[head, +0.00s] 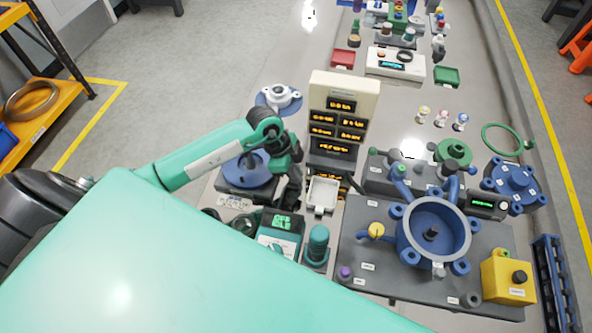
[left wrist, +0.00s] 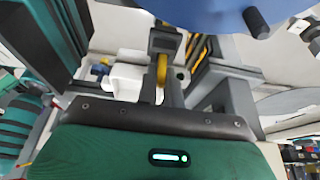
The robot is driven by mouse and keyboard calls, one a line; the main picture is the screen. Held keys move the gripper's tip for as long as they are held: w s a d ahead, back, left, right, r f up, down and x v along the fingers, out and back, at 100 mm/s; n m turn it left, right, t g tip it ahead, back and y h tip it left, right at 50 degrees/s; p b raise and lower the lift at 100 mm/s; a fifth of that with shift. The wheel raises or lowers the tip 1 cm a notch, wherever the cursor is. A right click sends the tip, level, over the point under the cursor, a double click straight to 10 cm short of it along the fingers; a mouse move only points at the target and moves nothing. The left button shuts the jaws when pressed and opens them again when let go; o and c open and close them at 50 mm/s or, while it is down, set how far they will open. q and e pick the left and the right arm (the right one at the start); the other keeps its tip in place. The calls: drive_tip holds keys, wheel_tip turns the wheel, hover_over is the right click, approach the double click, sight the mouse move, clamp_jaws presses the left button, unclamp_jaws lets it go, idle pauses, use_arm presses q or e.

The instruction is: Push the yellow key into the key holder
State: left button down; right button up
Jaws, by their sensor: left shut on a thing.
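My left gripper (head: 292,188) reaches down beside a small white tray-like part (head: 322,195) below the display panel. In the left wrist view its dark fingers (left wrist: 163,88) are shut on a narrow yellow piece, the yellow key (left wrist: 162,70), seen edge-on. The key is hidden in the head view. The white part (left wrist: 128,78) lies behind the fingers in the left wrist view. I cannot tell for sure which part is the key holder, or whether the key touches it. My right gripper is not in view.
A display panel (head: 343,105) stands just behind the white part. A blue round fixture (head: 243,172) is left of the gripper. A teal device (head: 281,232) and a teal cylinder (head: 317,244) stand in front. A large blue housing (head: 408,245) is at right.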

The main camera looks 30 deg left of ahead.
use_arm(q)
drive_tip(key=shift+f, duration=0.25)
idle(0.4)
drive_tip(key=c, duration=1.5)
unclamp_jaws()
drive_tip(key=shift+o, duration=0.2)
drive_tip(key=shift+r+p, duration=2.45)
drive_tip(key=shift+r, duration=0.1)
